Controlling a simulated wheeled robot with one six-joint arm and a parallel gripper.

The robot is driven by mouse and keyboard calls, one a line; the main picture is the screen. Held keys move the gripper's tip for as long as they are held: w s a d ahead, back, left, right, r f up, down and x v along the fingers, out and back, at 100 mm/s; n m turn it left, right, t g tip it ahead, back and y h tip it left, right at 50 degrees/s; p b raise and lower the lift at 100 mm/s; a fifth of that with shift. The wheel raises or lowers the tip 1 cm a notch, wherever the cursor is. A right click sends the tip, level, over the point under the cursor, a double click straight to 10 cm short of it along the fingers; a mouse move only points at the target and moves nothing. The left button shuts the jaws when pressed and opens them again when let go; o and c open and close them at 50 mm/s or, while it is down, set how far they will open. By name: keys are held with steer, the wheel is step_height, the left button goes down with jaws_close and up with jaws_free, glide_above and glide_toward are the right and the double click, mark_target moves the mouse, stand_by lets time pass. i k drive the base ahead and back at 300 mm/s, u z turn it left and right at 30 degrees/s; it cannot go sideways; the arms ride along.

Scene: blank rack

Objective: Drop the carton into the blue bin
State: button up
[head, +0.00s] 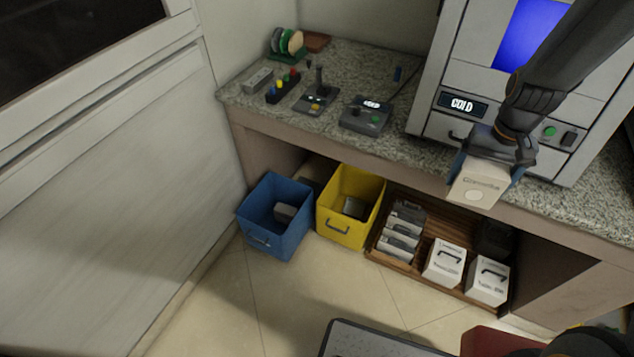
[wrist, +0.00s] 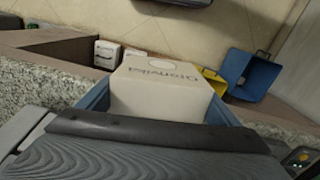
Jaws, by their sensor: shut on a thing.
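The carton (head: 479,184) is a small white box with printed lettering on its side. My gripper (head: 486,177) is shut on it and holds it in front of the counter's edge, below the grey machine. In the wrist view the carton (wrist: 163,92) sits between the two blue fingers. The blue bin (head: 272,236) stands on the floor at the left, open at the top, with a grey object inside. It also shows in the wrist view (wrist: 237,66) at the upper right. My gripper is well to the right of the bin and higher than it.
A yellow bin (head: 345,231) stands right of the blue bin, with a dark object inside. A wooden rack (head: 412,269) holds several boxes. The granite counter (head: 338,68) carries control boxes and a grey machine (head: 459,69) with a blue screen. Floor in front of the bins is clear.

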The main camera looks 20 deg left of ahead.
mark_target(277, 231)
steer(key=u, duration=1.55)
steer(key=i, duration=1)
